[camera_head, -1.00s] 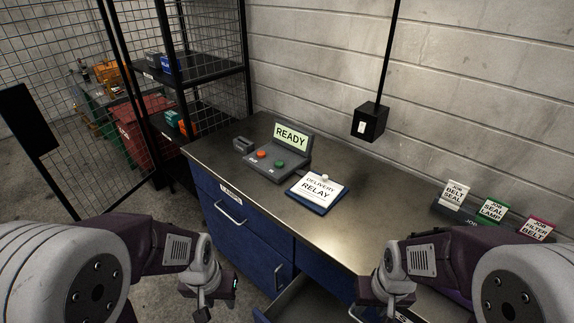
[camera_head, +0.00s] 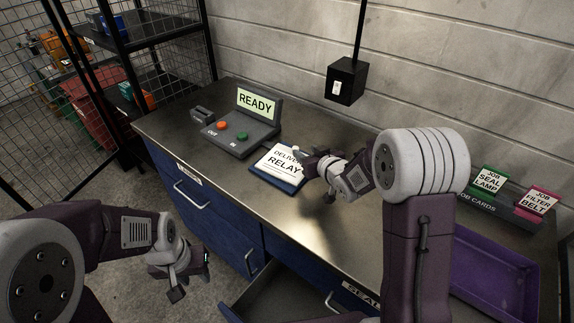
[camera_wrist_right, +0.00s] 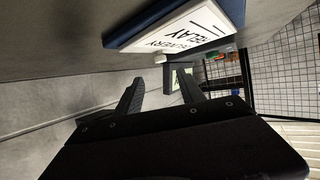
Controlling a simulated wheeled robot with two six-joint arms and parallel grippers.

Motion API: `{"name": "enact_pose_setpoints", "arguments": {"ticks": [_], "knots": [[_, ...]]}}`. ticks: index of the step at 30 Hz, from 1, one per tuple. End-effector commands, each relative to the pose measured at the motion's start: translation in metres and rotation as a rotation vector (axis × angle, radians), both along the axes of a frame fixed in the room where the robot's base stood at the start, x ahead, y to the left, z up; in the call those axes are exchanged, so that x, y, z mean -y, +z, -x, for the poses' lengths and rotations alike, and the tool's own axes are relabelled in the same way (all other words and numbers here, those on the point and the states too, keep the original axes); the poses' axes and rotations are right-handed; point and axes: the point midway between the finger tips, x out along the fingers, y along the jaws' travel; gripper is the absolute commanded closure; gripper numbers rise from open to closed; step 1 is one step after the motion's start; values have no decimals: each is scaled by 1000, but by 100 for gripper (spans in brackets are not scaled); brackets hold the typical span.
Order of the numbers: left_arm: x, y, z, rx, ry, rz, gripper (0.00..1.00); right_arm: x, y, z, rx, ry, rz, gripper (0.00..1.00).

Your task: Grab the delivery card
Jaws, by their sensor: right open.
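The delivery card (camera_head: 275,167) is white with "DELIVERY RELAY" printed on it. It lies on a blue clipboard (camera_head: 289,186) on the metal counter. In the right wrist view the card (camera_wrist_right: 190,32) and the blue board edge (camera_wrist_right: 150,22) are close, at the top. My right gripper (camera_head: 316,163) is at the card's right side in the head view. Its two fingers (camera_wrist_right: 160,92) are apart with nothing seen between them, a white clip (camera_wrist_right: 159,58) just beyond. My left gripper (camera_head: 180,275) hangs at the lower left, away from the counter top; its jaw state is unclear.
A console (camera_head: 240,130) with a "READY" screen and red and green buttons stands left of the card. A black switch box (camera_head: 345,82) hangs behind. A job cards rack (camera_head: 474,200) and a purple tray (camera_head: 497,270) are at right. An open drawer (camera_head: 275,297) sticks out in front.

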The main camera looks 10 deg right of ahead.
Motion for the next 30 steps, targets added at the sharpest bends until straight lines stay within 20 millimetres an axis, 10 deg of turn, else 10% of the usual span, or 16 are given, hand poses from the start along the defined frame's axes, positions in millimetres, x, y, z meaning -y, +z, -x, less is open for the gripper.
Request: {"name": "enact_pose_setpoints", "arguments": {"ticks": [24,30], "knots": [[0,0,0,0,0,0,64,-19,-36,-60,-3,-2,1,54],[0,0,0,0,0,0,64,-19,-36,-60,-2,-2,0,100]]}}
